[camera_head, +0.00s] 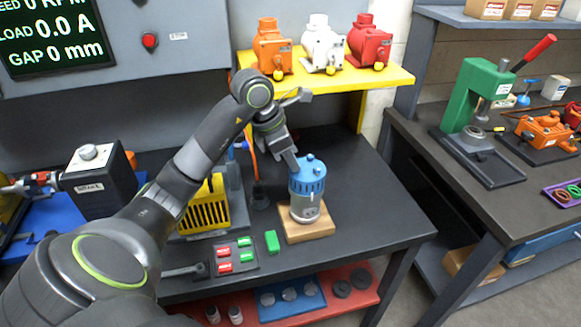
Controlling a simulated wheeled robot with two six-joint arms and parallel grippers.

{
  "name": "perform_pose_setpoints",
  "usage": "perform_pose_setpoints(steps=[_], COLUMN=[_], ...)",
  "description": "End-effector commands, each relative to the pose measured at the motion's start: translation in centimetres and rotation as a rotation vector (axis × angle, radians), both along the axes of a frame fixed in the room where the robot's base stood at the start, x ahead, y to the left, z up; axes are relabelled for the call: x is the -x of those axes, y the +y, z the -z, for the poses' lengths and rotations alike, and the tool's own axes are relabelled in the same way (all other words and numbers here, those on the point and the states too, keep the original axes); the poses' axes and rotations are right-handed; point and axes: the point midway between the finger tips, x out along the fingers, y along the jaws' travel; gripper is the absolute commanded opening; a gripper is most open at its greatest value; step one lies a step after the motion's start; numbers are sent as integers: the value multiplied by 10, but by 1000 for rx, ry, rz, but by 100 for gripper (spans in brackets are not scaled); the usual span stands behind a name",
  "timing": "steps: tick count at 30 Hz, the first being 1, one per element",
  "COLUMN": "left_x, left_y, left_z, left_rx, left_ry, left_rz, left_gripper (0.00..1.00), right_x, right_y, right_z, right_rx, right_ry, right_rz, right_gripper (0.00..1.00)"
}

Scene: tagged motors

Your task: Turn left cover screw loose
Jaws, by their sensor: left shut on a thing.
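A motor (306,205) with a blue cover (309,173) and a grey lower body stands upright on a wooden block (307,230) on the dark bench. My left gripper (293,165) comes down from the upper left, its tips at the left side of the blue cover's top. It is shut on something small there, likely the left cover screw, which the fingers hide. My right gripper is not in view.
A tray with red and green pieces (234,254) and a green block (271,241) lie in front. A yellow shelf (340,78) with orange, white and red motors stands behind. The bench right of the motor is clear.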

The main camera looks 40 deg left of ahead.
Motion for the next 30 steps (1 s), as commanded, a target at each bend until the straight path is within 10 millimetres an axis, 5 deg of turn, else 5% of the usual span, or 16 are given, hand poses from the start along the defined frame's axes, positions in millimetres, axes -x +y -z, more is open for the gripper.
perform_pose_setpoints(steps=[4, 10, 30], left_x=[1, 2, 3], left_y=[-2, -4, -10], left_z=[3, -2, -2], left_rx=[0, 3, 6], left_ry=[-2, 3, 7], left_rz=[-136, -327, -904], left_gripper=[0, 0, 0], right_x=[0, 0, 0], right_y=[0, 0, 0], right_z=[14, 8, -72], right_rx=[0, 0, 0], right_ry=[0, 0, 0], right_rz=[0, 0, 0], right_gripper=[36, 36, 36])
